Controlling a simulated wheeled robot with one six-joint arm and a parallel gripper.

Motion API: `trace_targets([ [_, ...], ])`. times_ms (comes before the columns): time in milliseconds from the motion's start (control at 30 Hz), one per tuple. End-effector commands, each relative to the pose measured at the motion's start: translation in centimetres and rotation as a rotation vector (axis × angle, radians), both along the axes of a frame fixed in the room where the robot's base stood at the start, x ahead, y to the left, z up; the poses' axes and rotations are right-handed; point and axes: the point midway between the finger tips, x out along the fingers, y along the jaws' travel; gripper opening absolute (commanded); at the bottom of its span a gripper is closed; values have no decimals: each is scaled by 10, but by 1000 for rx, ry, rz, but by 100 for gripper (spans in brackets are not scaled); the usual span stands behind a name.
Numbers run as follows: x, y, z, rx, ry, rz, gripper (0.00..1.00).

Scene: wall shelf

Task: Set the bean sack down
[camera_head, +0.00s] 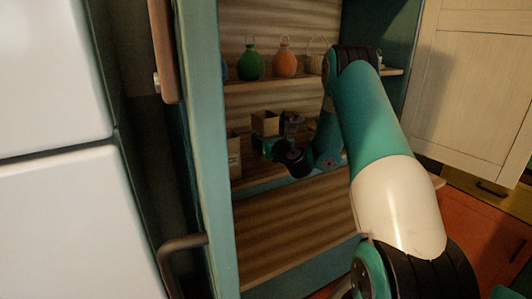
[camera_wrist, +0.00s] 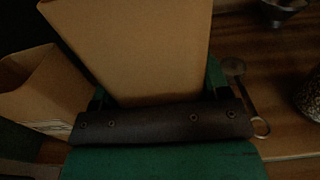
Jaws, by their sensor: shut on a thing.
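The bean sack (camera_head: 265,123) is a tan, box-shaped paper pack at the middle shelf level in the head view. In the wrist view the sack (camera_wrist: 150,45) fills the upper middle, its lower end between the green and dark parts of my gripper (camera_wrist: 157,90). My gripper (camera_head: 268,146) is shut on it, small and dark in the head view, with the sack just above it. Whether the sack's base touches the shelf is hidden.
Green (camera_head: 250,65) and orange (camera_head: 285,62) vessels stand on the shelf above. The lower board (camera_head: 285,235) looks clear.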

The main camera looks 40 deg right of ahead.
Motion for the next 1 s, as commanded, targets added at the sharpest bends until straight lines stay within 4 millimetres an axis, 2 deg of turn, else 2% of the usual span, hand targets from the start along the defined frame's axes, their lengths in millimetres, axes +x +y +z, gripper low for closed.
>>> trace_targets([
  [300, 1, 3, -39, 2, -1, 4, 26],
  [733, 0, 0, -44, 0, -3, 1, 26],
  [767, 0, 0, -44, 1, -1, 1, 76],
  [800, 0, 0, -44, 1, -1, 1, 85],
  [833, 0, 0, -44, 1, -1, 1, 92],
  [867, 0, 0, -44, 1, -1, 1, 94],
  [1000, 0, 0, -44, 1, -1, 1, 94],
])
